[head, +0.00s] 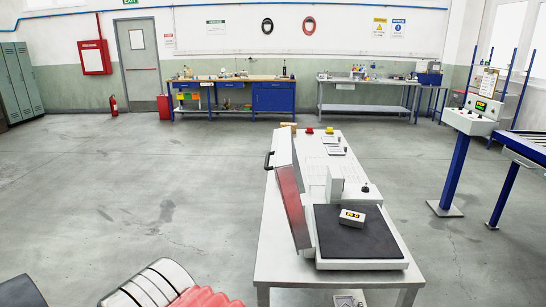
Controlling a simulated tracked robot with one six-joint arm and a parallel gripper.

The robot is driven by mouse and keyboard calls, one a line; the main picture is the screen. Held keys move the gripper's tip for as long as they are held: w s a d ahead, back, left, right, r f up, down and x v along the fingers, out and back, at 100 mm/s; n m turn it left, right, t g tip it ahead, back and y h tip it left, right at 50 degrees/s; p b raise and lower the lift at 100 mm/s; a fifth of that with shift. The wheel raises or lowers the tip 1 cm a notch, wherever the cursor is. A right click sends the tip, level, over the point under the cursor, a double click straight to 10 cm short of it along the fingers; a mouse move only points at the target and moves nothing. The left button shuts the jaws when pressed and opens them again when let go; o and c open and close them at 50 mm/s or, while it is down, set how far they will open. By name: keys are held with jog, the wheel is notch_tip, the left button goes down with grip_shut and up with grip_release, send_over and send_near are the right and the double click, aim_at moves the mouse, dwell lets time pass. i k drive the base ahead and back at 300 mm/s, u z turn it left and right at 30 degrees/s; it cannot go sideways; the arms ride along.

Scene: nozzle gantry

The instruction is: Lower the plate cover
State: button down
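The plate cover (290,200) is a pale frame with a reddish see-through pane. It stands raised and steeply tilted along the left side of a white device (362,264) on the bench, leaning to the left at its top. A dark handle (268,160) sticks out at the cover's upper left edge. The device's flat black plate (340,248) is uncovered. A small white block with a yellow label (352,218) lies on the plate. The cover's hinge cannot be made out clearly. My gripper is not in view.
The device stands on a light bench (270,255) with papers, red and yellow buttons (309,131) and a dark knob behind it. A control post (455,165) and a roller conveyor (525,145) stand to the right. The floor left of the bench is clear.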

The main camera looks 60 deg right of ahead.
aim_at(286, 166)
jog(key=u, duration=0.05)
jog(key=i, duration=1)
jog(key=z, duration=0.1)
